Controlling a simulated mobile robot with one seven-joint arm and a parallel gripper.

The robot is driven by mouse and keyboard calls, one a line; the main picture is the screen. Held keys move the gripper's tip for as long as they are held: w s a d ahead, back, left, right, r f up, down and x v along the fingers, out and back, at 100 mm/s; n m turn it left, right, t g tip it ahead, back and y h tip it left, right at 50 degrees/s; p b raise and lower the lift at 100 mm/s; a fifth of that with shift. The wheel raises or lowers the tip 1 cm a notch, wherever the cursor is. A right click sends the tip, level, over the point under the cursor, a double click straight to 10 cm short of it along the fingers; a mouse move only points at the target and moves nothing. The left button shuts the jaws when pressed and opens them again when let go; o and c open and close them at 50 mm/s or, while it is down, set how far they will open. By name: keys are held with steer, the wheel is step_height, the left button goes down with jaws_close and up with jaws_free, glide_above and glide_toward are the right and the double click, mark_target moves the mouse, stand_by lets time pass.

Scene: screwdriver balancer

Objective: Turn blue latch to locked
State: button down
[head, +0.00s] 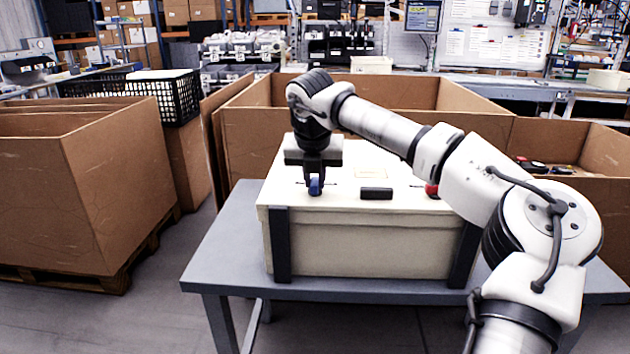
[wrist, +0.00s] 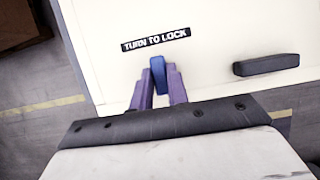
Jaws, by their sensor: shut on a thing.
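The blue latch (head: 316,187) sits on the left part of the lid of a cream box (head: 360,245). My gripper (head: 315,181) points straight down over it, with its fingers around the latch. In the wrist view the blue latch (wrist: 160,77) stands between the two fingers of my gripper (wrist: 161,85), which are shut on it. A black label reading "TURN TO LOCK" (wrist: 156,40) lies just beyond the latch. The lower part of the latch is partly hidden by the fingers.
A black handle (head: 376,193) is on the lid right of the latch. A red knob (head: 432,191) shows beside my arm. The box stands on a grey table (head: 225,262). Large cardboard boxes (head: 110,185) stand to the left and behind.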

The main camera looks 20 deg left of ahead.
stand_by(0.4)
steer(key=c, duration=1.4)
jaws_free()
steer(key=shift+o, duration=0.2)
steer(key=v, duration=1.3)
steer(key=shift+r, duration=0.4)
steer(key=shift+s, duration=0.1)
